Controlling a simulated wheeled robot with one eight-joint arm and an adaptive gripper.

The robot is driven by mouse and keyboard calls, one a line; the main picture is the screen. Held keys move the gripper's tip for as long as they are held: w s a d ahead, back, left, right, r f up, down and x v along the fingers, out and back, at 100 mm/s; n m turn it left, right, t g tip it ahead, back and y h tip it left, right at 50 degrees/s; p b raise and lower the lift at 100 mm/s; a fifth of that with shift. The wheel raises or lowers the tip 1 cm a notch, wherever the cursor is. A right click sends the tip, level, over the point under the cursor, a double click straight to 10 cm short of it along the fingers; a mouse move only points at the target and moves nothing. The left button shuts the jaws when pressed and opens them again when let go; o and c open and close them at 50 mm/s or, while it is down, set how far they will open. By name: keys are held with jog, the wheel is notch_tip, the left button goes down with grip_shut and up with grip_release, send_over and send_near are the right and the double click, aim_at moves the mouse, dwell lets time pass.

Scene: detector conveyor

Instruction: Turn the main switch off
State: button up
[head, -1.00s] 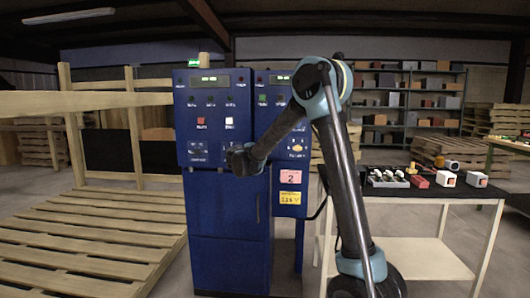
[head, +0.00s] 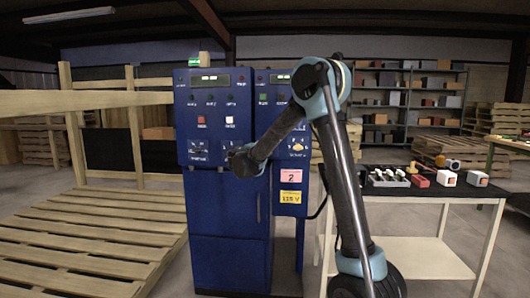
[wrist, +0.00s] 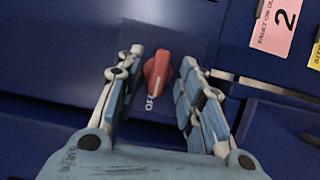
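The main switch (wrist: 157,75) is a red knob with a white line on a dark square plate, seen in the wrist view. My gripper (wrist: 162,60) is open, with one finger on each side of the knob. White print shows just below the knob. In the head view my gripper (head: 240,160) is in front of the blue cabinet (head: 228,215), below its upper control panel. The knob is hidden there behind my gripper and arm.
A pink label (head: 291,175) and a yellow label (head: 290,197) are on the right cabinet section. A table (head: 440,194) with small parts stands at the right. A wooden pallet platform (head: 90,235) is at the left. Shelves (head: 408,95) stand behind.

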dwell(0.3)
jog(key=v, duration=1.2)
jog(key=s+d+f+m+g, duration=0.1)
jog(key=s+d+m+g, duration=0.15)
jog(key=d, duration=0.65)
jog(key=s+d+f+m+g, duration=0.1)
jog(key=s+d+g, duration=0.15)
jog(key=d, duration=0.65)
jog(key=s+d+f+m+g, duration=0.3)
jog(key=s+d+f+g, duration=0.15)
jog(key=s+d, duration=0.7)
jog(key=s+d+f+m+g+y, duration=0.2)
jog(key=s+d+f, duration=0.2)
jog(key=s, duration=0.3)
jog(key=s+d+f+m+g+y, duration=0.1)
jog(key=s+d+f, duration=0.2)
jog(key=s+f, duration=0.25)
jog(key=s+a+f+m+g+y, duration=0.1)
jog(key=s+a+f+m+y, duration=0.2)
jog(key=s+f, duration=0.4)
jog(key=s+y, duration=0.1)
jog(key=s, duration=0.5)
jog(key=shift+s+f+g+y, duration=0.2)
jog(key=shift+s+g+y, duration=0.05)
jog(key=shift+g+y, duration=0.1)
